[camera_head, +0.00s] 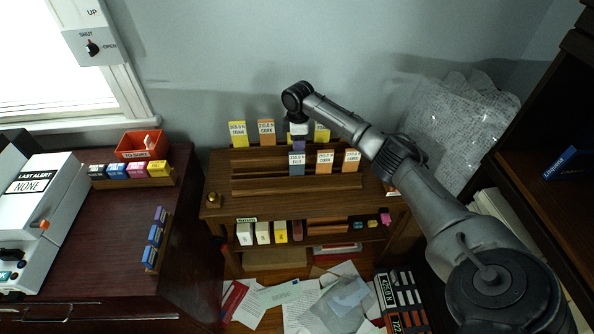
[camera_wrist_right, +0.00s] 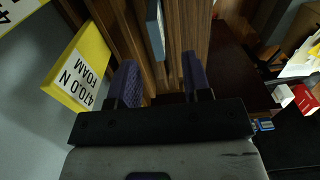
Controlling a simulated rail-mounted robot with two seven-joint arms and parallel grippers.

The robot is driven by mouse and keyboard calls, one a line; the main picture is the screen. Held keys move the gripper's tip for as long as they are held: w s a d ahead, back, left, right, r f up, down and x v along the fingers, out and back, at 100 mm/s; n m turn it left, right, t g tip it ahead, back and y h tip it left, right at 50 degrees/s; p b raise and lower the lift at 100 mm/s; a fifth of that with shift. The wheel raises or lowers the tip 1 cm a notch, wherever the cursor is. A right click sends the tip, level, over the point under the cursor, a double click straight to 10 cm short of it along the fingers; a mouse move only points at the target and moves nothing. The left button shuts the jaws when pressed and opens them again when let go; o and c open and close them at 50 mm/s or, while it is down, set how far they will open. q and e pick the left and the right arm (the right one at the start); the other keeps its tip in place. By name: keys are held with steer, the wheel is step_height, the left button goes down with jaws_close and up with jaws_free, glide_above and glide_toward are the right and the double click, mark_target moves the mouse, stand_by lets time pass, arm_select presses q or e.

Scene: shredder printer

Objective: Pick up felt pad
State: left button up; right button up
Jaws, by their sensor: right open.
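The felt pad (camera_head: 297,163) is a small blue block with a white label reading FELT. It stands in the front slot of the wooden rack, left of two orange CORK pads. My right gripper (camera_head: 298,145) is above and just behind it in the head view, pointing down. In the right wrist view the gripper (camera_wrist_right: 159,72) is open, with its two purple fingers apart and nothing between them. A blue-grey edge (camera_wrist_right: 155,30), likely the felt pad, shows just beyond the fingertips. My left gripper is not in view.
A yellow FOAM pad (camera_head: 237,133) and an orange CORK pad (camera_head: 266,132) stand in the back slot; another yellow pad (camera_head: 321,134) is partly hidden by my gripper. A yellow FOAM pad (camera_wrist_right: 78,72) is close beside the left finger in the wrist view. Orange CORK pads (camera_head: 324,161) stand right.

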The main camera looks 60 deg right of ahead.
mark_target(297, 153)
steer(key=shift+f, duration=0.8)
steer(key=shift+w+d+f+b, duration=0.15)
steer(key=shift+f+b, duration=0.35)
steer(key=shift+f, duration=0.8)
steer(key=shift+w+a+f+b, duration=0.1)
steer(key=shift+f+b, duration=0.35)
steer(key=shift+f, duration=0.85)
jaws_close()
